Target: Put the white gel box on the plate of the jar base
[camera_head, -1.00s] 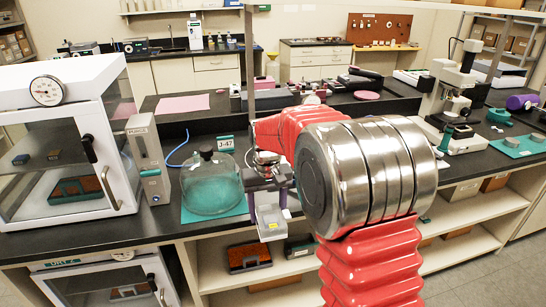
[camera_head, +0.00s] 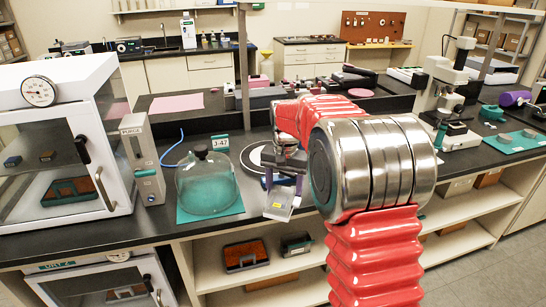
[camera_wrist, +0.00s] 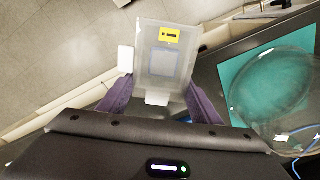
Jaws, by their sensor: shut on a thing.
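The white gel box (camera_head: 277,203), pale and translucent with a yellow label, hangs tilted in my gripper (camera_head: 284,183) at the bench's front edge. In the wrist view the box (camera_wrist: 168,55) sits between the purple fingers of my gripper (camera_wrist: 160,90), which are shut on it. The jar base (camera_head: 251,158), a round base with a pale ring, stands on the bench behind the gripper. My arm and gripper hide part of its plate. The box is in front of the base and apart from it.
A clear glass bell jar (camera_head: 208,185) with a dark knob stands on a teal mat (camera_head: 184,215), left of my gripper. A J-47 sign (camera_head: 220,143) stands behind it. A grey control unit (camera_head: 143,160) and a white cabinet (camera_head: 70,140) are further left. Open shelves lie below the bench.

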